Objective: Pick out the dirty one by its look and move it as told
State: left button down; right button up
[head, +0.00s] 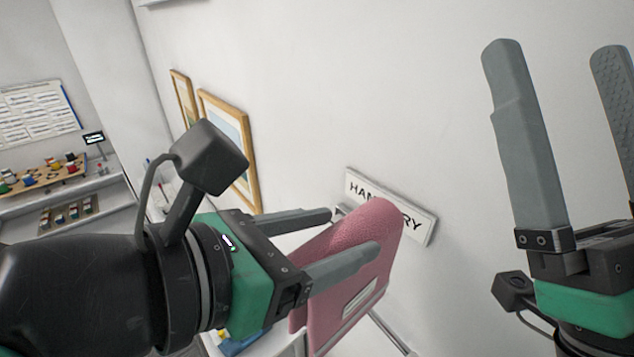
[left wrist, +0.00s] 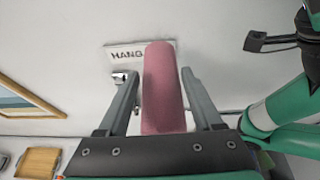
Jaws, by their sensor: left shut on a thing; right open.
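A pink towel-like cloth (head: 352,285) with a pale tag or strip on its face hangs in the grip of my left gripper (head: 352,232). In the left wrist view, the pink cloth (left wrist: 160,85) stands between the two fingers of the left gripper (left wrist: 160,78), which is shut on it. A white sign (head: 400,208) on the wall, partly hidden by the cloth, appears to read "HANG DRY". My right gripper (head: 557,60) is open and empty at the right, fingers pointing up. I cannot make out any dirt on the cloth.
A small metal bracket (left wrist: 122,78) is on the wall below the sign, and a metal rod (head: 388,333) shows below the cloth. Framed pictures (head: 228,135) hang to the left. Far left, a board with several small items (head: 45,172) stands on a counter.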

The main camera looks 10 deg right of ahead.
pick_arm(q)
jog(key=shift+w+a+p, duration=2.05)
jog(key=shift+w+a, duration=1.45)
jog(key=shift+w, duration=1.75)
jog(key=shift+w+f+b, duration=0.15)
jog(key=shift+f+b, duration=4.65)
jog(key=shift+f, duration=4.4)
grip_release()
jog(key=b+v, duration=0.1)
jog(key=v, duration=1)
jog(key=shift+s+a+b, duration=0.2)
jog(key=shift+a+b, duration=0.1)
jog(key=shift+b, duration=0.1)
